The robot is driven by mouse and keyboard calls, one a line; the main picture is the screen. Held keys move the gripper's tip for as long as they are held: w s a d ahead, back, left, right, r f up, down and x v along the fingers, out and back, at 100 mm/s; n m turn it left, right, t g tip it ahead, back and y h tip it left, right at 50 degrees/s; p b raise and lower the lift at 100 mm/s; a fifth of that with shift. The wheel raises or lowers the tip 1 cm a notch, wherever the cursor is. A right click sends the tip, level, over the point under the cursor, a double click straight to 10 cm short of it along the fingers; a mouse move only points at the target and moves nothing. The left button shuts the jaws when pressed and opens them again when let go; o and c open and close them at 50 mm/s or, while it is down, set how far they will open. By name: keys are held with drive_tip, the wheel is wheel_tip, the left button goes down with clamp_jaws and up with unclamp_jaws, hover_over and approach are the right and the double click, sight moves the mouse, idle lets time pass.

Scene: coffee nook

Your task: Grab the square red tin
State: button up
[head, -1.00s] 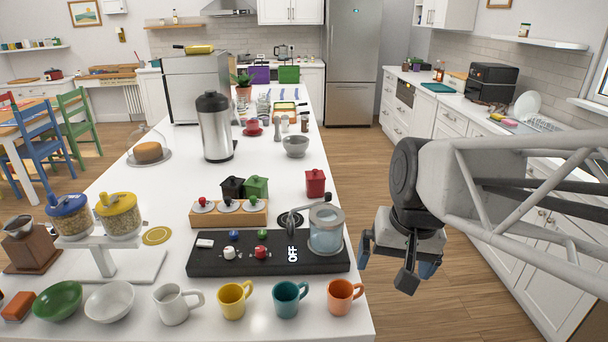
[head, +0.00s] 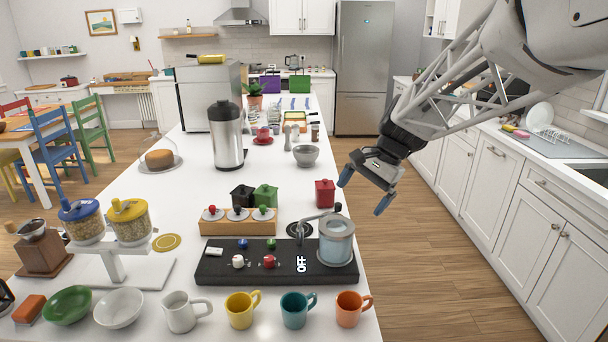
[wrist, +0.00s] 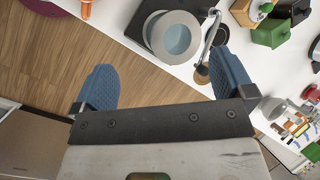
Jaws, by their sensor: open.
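The square red tin (head: 325,193) stands upright on the white counter near its right edge, just behind the black control board. My gripper (head: 364,190) is open and empty, to the right of the tin and apart from it, with its blue fingers pointing down and left. In the wrist view, my gripper (wrist: 165,80) shows both blue fingers spread wide with nothing between them. I cannot make out the red tin in the wrist view; the right finger may hide it.
A green tin (head: 265,196) and a black tin (head: 242,196) stand left of the red tin. A glass jar (head: 336,240) stands in front of it on the black board (head: 230,268). A grey bowl (head: 305,155) is behind. The floor is open right of the counter.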

drive_tip(key=w+f+m+g+y, duration=0.1)
drive_tip(key=w+f+m+y, duration=0.15)
drive_tip(key=w, duration=0.75)
drive_tip(key=w+f+m+y, duration=0.2)
drive_tip(key=w+f, duration=0.1)
drive_tip(key=w, duration=0.8)
drive_tip(key=m+y, duration=0.4)
drive_tip(key=m, duration=0.1)
approach(330, 184)
drive_tip(key=x, duration=0.4)
drive_tip(key=shift+a+r, duration=0.15)
drive_tip(key=shift+h+x, duration=0.25)
drive_tip(key=shift+x, duration=1.05)
drive_tip(key=shift+x, duration=2.65)
